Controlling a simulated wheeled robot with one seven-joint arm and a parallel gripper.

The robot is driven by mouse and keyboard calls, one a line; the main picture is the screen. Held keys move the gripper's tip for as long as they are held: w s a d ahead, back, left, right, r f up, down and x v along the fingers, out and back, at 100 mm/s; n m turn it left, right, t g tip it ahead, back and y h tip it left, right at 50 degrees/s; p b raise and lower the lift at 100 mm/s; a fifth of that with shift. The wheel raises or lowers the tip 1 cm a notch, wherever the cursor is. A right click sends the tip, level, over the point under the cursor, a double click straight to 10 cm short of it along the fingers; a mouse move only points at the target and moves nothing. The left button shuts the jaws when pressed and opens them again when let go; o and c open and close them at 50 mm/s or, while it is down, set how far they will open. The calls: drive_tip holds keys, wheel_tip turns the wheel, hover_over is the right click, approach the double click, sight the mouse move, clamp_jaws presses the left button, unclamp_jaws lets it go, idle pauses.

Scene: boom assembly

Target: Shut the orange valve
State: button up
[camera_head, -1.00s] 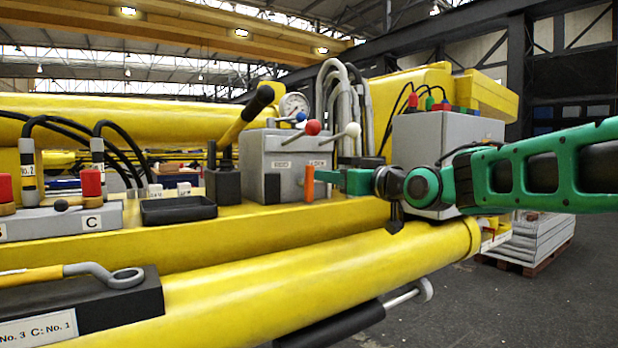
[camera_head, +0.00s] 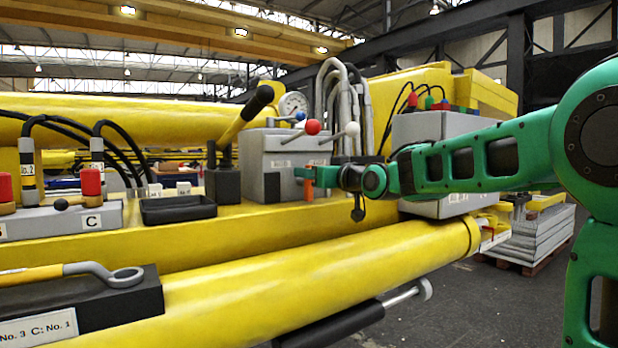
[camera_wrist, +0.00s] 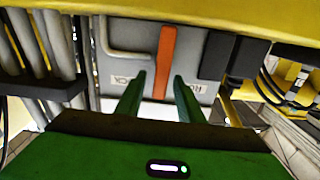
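The orange valve handle (camera_head: 309,192) is a flat bar on the front of the grey control box (camera_head: 262,155) in the head view. It hangs upright, its upper part covered by my green gripper (camera_head: 304,173), which comes in from the right. In the wrist view the orange handle (camera_wrist: 165,58) runs lengthwise against the grey box face, its near end between the two green fingers of my gripper (camera_wrist: 158,82). The fingers are apart, with a visible gap on each side of the handle. I cannot tell the exact depth between fingers and handle.
Levers with red (camera_head: 312,127) and white knobs stand above the box. The yellow boom tube (camera_head: 300,275) runs below. Grey hoses (camera_wrist: 50,45) show at left in the wrist view.

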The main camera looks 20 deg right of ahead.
drive_tip(key=shift+c, duration=0.3)
clamp_jaws()
